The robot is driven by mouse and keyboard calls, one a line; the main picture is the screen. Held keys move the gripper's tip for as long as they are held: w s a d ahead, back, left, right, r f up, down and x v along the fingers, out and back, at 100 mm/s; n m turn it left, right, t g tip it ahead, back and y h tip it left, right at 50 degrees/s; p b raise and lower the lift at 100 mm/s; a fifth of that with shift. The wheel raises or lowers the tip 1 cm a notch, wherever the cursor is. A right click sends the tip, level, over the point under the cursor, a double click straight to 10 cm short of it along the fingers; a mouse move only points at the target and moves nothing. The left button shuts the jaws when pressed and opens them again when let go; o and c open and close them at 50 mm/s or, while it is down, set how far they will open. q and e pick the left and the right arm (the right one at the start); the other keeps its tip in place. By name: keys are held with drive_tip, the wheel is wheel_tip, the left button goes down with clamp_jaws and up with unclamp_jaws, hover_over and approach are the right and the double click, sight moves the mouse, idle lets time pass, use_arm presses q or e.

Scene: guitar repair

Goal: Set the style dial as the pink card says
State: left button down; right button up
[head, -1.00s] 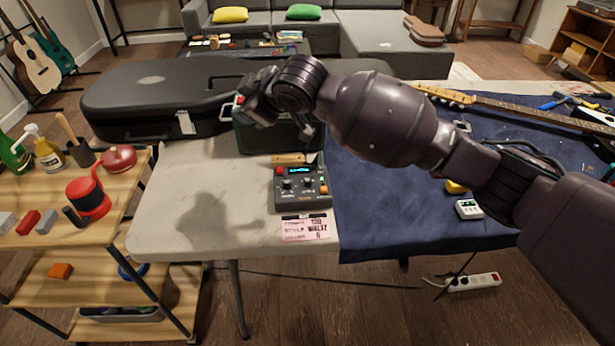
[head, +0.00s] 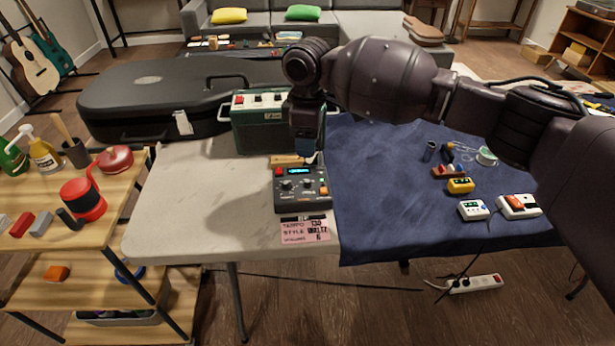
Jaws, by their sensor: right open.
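A dark grey drum machine (head: 302,203) with a lit blue display, knobs and a red button sits near the front of the pale table. Which knob is the style dial is too small to read. The pink card (head: 305,231) lies at the table's front edge, just in front of the machine. It appears to read tempo 130, style waltz, volume 6. My right gripper (head: 307,156) points down, open and empty, just behind and above the machine's back edge. Its fingers are small and dark here. My left gripper is not in view.
A green amplifier (head: 255,130) stands behind my right gripper, with a black guitar case (head: 150,100) to its left. A wooden-handled tool (head: 285,160) lies behind the machine. Small pedals, one yellow (head: 460,186), sit on the blue cloth (head: 385,215). The pale table's left part is clear.

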sight(308, 181)
wheel_tip(308, 181, down, 10)
drive_tip(key=shift+r+b, duration=0.1)
drive_tip(key=shift+b, duration=1.05)
drive_tip(key=shift+f, duration=0.5)
drive_tip(key=shift+c, duration=1.1)
clamp_jaws()
